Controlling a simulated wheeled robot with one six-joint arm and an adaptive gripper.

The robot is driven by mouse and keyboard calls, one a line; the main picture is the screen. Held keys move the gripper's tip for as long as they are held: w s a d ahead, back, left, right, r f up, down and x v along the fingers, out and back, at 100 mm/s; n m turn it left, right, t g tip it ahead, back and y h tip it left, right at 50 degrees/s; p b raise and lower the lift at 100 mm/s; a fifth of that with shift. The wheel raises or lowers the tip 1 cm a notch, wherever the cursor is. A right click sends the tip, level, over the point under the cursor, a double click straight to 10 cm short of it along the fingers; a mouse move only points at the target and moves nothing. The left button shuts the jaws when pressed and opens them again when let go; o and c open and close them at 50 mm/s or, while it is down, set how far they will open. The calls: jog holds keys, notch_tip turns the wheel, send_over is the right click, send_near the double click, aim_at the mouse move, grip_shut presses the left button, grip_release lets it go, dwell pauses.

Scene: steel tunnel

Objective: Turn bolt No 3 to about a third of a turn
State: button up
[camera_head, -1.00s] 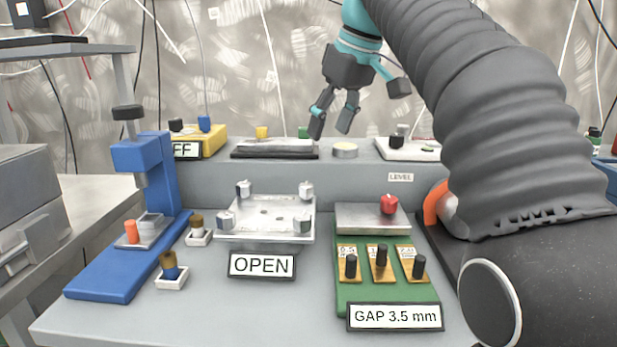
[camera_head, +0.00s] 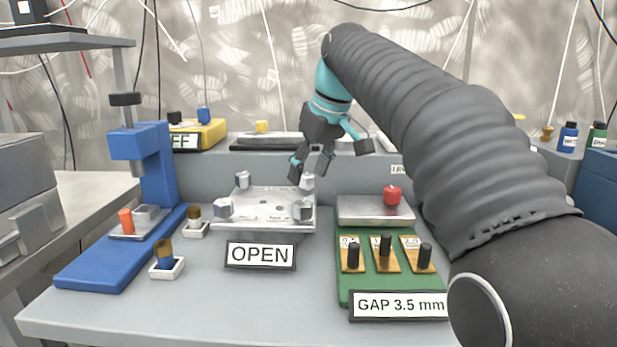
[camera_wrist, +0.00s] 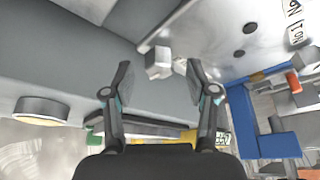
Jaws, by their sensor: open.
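A metal plate (camera_head: 262,205) with a grey bolt head at each corner stands on the bench behind an OPEN sign (camera_head: 260,254). The bolt numbers are too small to read in the head view, so I cannot tell which is No 3. My gripper (camera_head: 309,172) is open above the plate's back right corner, close to the bolt (camera_head: 307,182) there. In the wrist view, a pale bolt head (camera_wrist: 158,60) appears between the open fingertips of my gripper (camera_wrist: 158,74). I cannot tell whether they touch it. Part of a No label (camera_wrist: 298,32) shows on the plate.
A green block (camera_head: 350,288) with several black knobs and a GAP 3.5 mm sign stands right of the plate. A raised ledge (camera_head: 235,170) runs behind the plate.

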jog(key=shift+w+a+f, duration=0.1)
jog(key=shift+f, duration=0.3)
grip_shut()
